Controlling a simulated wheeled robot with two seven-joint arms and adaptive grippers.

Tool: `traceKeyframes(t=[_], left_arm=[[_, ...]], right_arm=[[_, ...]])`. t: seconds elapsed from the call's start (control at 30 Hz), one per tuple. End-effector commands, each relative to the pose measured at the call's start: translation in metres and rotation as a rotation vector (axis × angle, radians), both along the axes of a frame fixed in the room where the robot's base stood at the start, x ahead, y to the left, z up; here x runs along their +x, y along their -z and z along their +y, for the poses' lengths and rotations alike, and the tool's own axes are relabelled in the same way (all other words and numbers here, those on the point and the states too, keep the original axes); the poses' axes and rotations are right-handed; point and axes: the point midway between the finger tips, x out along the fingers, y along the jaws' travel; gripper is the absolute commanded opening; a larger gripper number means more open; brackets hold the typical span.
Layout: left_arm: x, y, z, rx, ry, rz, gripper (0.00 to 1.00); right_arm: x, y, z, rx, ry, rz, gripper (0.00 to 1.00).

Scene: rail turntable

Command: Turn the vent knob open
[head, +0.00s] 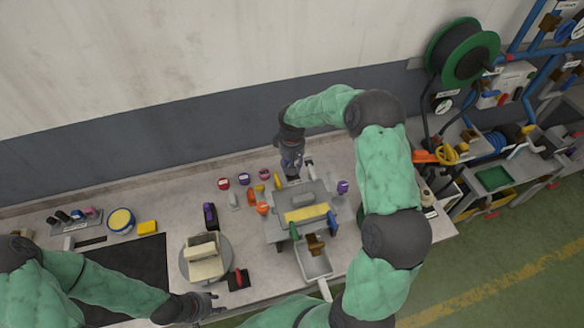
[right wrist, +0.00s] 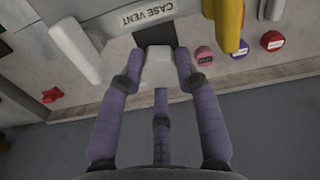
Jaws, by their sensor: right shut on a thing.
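The vent knob (right wrist: 158,70) is a pale grip beside a black square under the label "CASE VENT" in the right wrist view. My right gripper (right wrist: 157,85) has its purple fingers on both sides of it and is shut on it. In the head view my right gripper (head: 291,165) points down at the back edge of the grey case (head: 318,193). The knob is hidden or too small to tell there. My left gripper (head: 215,303) is open and empty at the table's front edge, lower left.
A round turntable (head: 227,268) with a cream block stands left of the case. Several coloured knobs, including a red one (head: 224,183), lie at the back. A yellow lever (right wrist: 228,22) is close right of my right fingers. A grey tray (head: 317,264) sits before the case.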

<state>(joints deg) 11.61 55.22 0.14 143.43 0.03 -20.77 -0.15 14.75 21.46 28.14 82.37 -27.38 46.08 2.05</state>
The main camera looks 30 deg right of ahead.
Motion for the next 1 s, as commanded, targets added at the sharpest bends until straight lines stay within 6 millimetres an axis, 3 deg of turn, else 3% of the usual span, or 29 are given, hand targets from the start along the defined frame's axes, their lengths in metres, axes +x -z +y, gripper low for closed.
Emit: traceKeyframes(t=[0.5, 1.0], left_arm=[[0.000, 0.012, 0.000, 0.000, 0.000, 0.000, 0.40], [0.000, 0.014, 0.000, 0.000, 0.000, 0.000, 0.40]], right_arm=[[-0.001, 0.001, 0.000, 0.001, -0.461, 0.003, 0.00], [-0.001, 0.001, 0.000, 0.001, -0.675, 0.003, 0.00]])
